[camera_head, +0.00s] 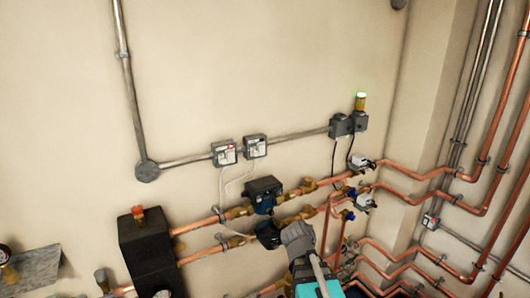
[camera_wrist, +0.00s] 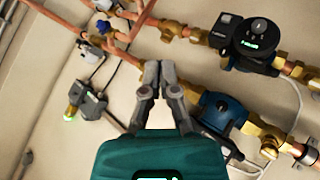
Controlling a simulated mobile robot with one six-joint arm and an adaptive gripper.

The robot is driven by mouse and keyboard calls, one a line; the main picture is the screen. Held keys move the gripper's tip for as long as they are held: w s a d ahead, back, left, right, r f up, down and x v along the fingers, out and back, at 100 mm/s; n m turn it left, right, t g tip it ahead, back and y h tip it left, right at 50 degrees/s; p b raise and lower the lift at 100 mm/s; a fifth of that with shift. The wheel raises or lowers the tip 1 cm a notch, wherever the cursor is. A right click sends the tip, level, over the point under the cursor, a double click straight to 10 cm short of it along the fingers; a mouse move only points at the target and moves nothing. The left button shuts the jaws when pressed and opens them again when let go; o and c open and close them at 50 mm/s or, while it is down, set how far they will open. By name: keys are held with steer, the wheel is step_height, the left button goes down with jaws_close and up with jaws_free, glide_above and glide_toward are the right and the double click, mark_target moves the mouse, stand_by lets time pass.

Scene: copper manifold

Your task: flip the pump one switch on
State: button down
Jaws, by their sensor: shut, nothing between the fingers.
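Two small grey boxes with white faces, the left switch box (camera_head: 224,153) and the right switch box (camera_head: 255,146), sit on the wall conduit in the head view. The left one shows a red spot. I cannot read their labels or tell which is pump one, nor the lever positions. My gripper (camera_wrist: 161,70) is shut and empty in the wrist view, its fingers in front of the pipework. In the head view my arm is low in the middle, below and right of both boxes, clearly apart from them in the picture.
The upper pump (camera_head: 263,192) and lower pump (camera_head: 268,235) sit on copper pipes below the boxes. Thin white cables hang from the boxes. A beacon lit green (camera_head: 360,98) stands at the right. A black block (camera_head: 148,245) is lower left. The wall above is clear.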

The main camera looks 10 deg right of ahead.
mark_target(261, 154)
steer(key=w+d+r+n+t+p, duration=0.1)
steer(key=w+r+n+t+p, duration=0.5)
steer(key=r, duration=0.8)
steer(key=w+a+r+n+t+y+p, duration=0.1)
steer(key=w+a+r+n+y+p, duration=0.2)
steer(key=n+y, duration=0.8)
steer(key=shift+w+a+r+n+t+y+p, duration=0.15)
steer(key=shift+a+r+n+t+y+p, duration=0.15)
steer(key=shift+a+r+n+p, duration=1.35)
steer(key=shift+a+r+b, duration=0.35)
steer(key=shift+a+b, duration=0.2)
steer(key=shift+a, duration=0.15)
steer(key=shift+w, duration=0.15)
steer(key=b+x, duration=0.1)
steer(key=x, duration=1.2)
steer(key=shift+w+a+f+b, duration=0.1)
steer(key=shift+w+b, duration=0.25)
steer(key=shift+b, duration=0.05)
